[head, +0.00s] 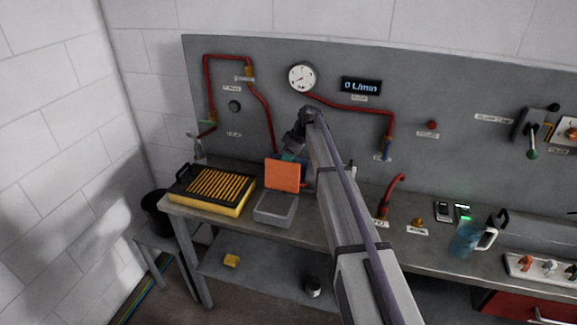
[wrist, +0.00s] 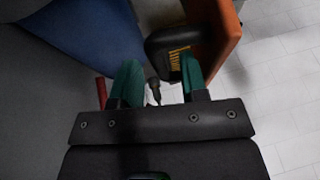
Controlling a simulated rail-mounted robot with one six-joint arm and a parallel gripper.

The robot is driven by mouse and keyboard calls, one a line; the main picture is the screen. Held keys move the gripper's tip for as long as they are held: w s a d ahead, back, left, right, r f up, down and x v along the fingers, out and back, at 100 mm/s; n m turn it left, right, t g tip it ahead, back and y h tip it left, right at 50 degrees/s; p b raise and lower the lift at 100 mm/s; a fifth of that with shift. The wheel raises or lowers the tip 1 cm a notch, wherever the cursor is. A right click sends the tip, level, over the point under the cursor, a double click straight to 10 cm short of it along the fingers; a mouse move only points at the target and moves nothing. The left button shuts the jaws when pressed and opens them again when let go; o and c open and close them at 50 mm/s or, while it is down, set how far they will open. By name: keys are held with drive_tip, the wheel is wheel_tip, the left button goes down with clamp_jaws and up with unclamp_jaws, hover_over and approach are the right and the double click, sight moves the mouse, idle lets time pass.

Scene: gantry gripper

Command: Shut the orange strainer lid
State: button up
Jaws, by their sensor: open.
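The orange strainer lid (head: 282,174) stands raised, close to upright, at the back of the grey strainer box (head: 275,208), whose top is uncovered. My gripper (head: 290,155) is just behind the lid's top edge, and the lid partly hides it in the head view. In the wrist view, the green fingers of my gripper (wrist: 158,63) are apart, with nothing held between them. The lid (wrist: 220,40) shows at the upper right there. A black loop-shaped part (wrist: 158,44) lies beside it, just beyond the fingertips. I cannot tell whether a finger touches it.
Red pipes (head: 262,105) run along the grey back wall.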

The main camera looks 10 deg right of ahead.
drive_tip(key=shift+r, duration=0.1)
clamp_jaws()
drive_tip(key=shift+s, duration=0.1)
idle(0.5)
